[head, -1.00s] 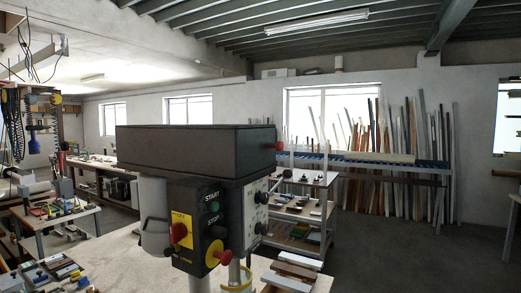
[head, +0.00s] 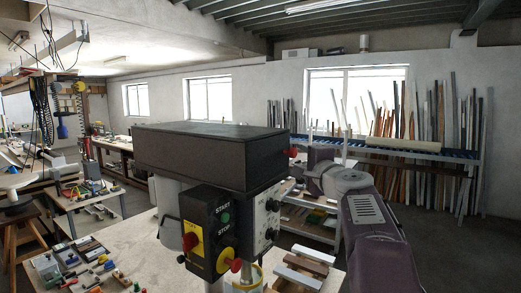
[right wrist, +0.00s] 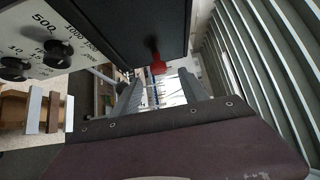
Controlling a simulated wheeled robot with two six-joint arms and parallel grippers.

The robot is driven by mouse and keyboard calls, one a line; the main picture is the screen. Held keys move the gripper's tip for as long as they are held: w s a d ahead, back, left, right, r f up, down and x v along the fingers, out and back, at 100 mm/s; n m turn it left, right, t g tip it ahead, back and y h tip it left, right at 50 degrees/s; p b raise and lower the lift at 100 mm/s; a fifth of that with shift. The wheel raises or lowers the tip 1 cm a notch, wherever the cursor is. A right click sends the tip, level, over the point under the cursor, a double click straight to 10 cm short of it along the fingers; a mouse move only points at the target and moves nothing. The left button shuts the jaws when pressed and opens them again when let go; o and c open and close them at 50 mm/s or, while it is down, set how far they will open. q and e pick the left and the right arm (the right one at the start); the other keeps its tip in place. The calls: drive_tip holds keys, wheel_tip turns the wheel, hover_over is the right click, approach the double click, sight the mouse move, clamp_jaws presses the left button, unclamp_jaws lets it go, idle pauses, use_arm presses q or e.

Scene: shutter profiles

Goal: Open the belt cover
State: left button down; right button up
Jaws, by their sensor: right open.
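The belt cover (head: 212,155) is a dark box on top of the drill press and looks shut. A red knob (head: 291,152) sticks out of its right side. My right gripper (head: 312,160) is just right of the knob in the head view. In the right wrist view my right gripper (right wrist: 160,85) is open and empty, with the knob seen beyond and between its fingers. My left gripper is not in view.
The control box (head: 208,230) with start and stop buttons and a red knob sits below the cover. A speed dial panel (head: 265,215) is beside it. The bench (head: 140,255) holds small tools. Wood profiles stand in a rack (head: 420,150) behind my right arm.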

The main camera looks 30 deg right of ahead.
sight(295, 154)
drive_tip(key=p+x, duration=0.4)
drive_tip(key=x, duration=0.4)
drive_tip(key=shift+w+d+f, duration=0.1)
drive_tip(key=shift+d, duration=0.1)
drive_tip(key=shift+w+d+f, duration=0.15)
drive_tip(key=shift+w, duration=0.35)
drive_tip(key=shift+s, duration=0.15)
drive_tip(key=shift+c, duration=1.2)
clamp_jaws()
